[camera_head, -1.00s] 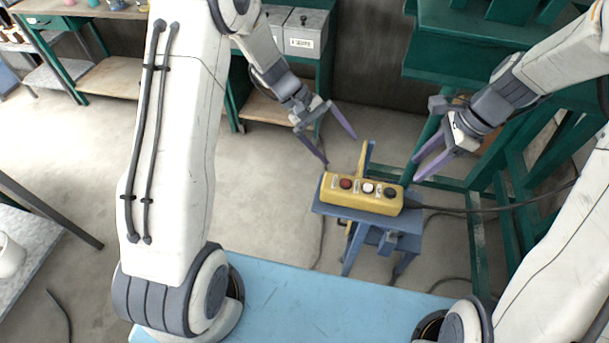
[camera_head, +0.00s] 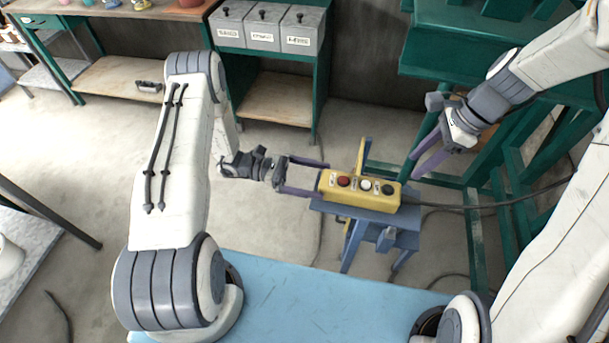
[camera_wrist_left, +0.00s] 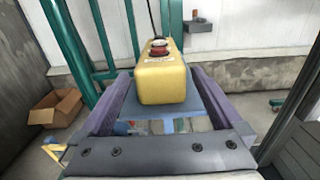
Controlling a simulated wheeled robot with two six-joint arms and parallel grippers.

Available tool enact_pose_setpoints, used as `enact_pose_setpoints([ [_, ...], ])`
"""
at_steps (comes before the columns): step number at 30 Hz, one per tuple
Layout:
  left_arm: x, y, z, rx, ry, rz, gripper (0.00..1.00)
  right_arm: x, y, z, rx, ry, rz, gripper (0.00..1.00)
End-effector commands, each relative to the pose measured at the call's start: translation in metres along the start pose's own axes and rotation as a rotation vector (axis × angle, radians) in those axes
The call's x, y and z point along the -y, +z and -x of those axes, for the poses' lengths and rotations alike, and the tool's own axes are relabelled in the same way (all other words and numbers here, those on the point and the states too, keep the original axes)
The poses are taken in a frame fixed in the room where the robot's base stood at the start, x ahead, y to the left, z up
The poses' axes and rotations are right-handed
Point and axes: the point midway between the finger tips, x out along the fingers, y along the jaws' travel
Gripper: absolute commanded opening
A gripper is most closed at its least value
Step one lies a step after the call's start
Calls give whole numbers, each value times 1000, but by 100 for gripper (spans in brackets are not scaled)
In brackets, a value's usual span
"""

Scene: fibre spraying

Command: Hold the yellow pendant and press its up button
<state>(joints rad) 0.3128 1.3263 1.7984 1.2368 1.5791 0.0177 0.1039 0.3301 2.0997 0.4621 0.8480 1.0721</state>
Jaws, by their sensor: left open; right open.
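The yellow pendant (camera_head: 358,198) lies on a small blue stand (camera_head: 375,218), with a red, a white and a dark button in a row on top. My left gripper (camera_head: 322,180) is open at the pendant's left end, its fingers pointing along the pendant. In the left wrist view the pendant (camera_wrist_left: 163,78) sits between the two open fingers (camera_wrist_left: 160,92), with visible gaps on both sides. My right gripper (camera_head: 422,162) is open and empty, above and to the right of the pendant. The button markings are too small to read.
A dark cable (camera_head: 490,204) runs right from the pendant. A green frame (camera_head: 480,230) stands to the right, and a green bench (camera_head: 265,65) with grey boxes is behind. A blue surface (camera_head: 310,300) lies in front. In the left wrist view a cardboard box (camera_wrist_left: 55,108) is on the floor.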

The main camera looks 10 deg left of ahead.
Motion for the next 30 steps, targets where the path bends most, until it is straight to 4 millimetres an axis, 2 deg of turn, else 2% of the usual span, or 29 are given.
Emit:
enact_pose_setpoints([
  [3,1,0,-24,-2,-5,1,100,0,0,0,0,0,0,50],
  [9,1,0,-53,-2,-4,0,100,0,0,0,0,0,0,50],
  [15,0,0,-66,-3,-2,-2,100,0,0,0,0,0,0,50],
  [23,0,0,-67,-3,-1,-2,100,0,0,0,0,0,0,50],
  [24,0,0,-67,-3,-1,-2,92,0,0,0,0,0,0,50],
  [26,0,0,-67,-3,-1,-2,69,0,0,0,0,0,0,50],
  [30,0,0,-66,-3,-1,-2,16,0,0,0,0,0,0,50],
])
